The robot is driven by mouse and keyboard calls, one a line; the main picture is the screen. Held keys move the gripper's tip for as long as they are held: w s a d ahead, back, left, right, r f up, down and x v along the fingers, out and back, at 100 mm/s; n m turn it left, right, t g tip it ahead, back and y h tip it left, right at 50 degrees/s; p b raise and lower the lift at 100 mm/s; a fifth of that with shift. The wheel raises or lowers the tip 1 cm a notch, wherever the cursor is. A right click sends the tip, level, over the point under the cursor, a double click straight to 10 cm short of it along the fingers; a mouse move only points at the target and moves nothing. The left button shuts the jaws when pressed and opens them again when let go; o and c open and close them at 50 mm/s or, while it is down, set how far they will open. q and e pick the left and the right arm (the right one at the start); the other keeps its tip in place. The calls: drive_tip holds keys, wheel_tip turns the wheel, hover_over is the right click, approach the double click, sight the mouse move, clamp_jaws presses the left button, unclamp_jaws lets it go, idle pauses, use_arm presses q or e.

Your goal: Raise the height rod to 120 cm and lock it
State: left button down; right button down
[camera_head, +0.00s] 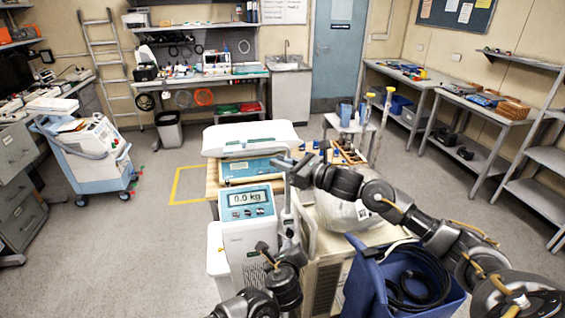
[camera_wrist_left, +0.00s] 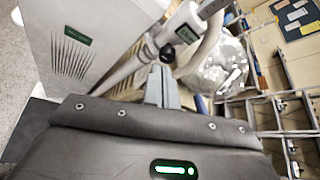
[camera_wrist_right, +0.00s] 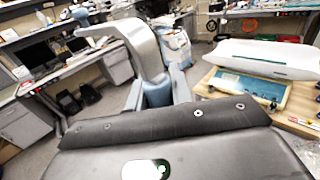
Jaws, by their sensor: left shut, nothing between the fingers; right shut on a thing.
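The height rod (camera_head: 286,222) is a pale metal tube standing upright beside the scale column with its display (camera_head: 247,198), which reads 0.0 kg. My right gripper (camera_head: 297,174) is shut on the grey head piece at the rod's top; the right wrist view shows this head piece (camera_wrist_right: 146,50) between the fingers. My left gripper (camera_wrist_left: 162,84) is shut and empty, its fingertips close to a small black knob (camera_wrist_left: 168,53) on the rod's collar. I cannot tell whether they touch it. A second dark knob (camera_wrist_left: 187,34) sits higher. No height marks are readable.
A baby scale (camera_head: 252,140) stands on a wooden-topped table behind the rod. A blue bin (camera_head: 412,285) with black hose is at the lower right, beside a clear plastic bag (camera_head: 343,212). A white-blue cart (camera_head: 88,150) stands left. Floor at left is clear.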

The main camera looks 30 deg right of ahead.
drive_tip(key=shift+r, duration=0.1)
drive_tip(key=c, duration=1.1)
unclamp_jaws()
drive_tip(key=shift+c, duration=0.2)
use_arm(q)
drive_tip(key=shift+s+a, duration=0.35)
drive_tip(key=shift+s, duration=0.45)
drive_tip(key=shift+f+b, duration=3)
use_arm(e)
drive_tip(key=v, duration=1)
drive_tip(key=shift+s+d, duration=0.25)
drive_tip(key=shift+s, duration=0.05)
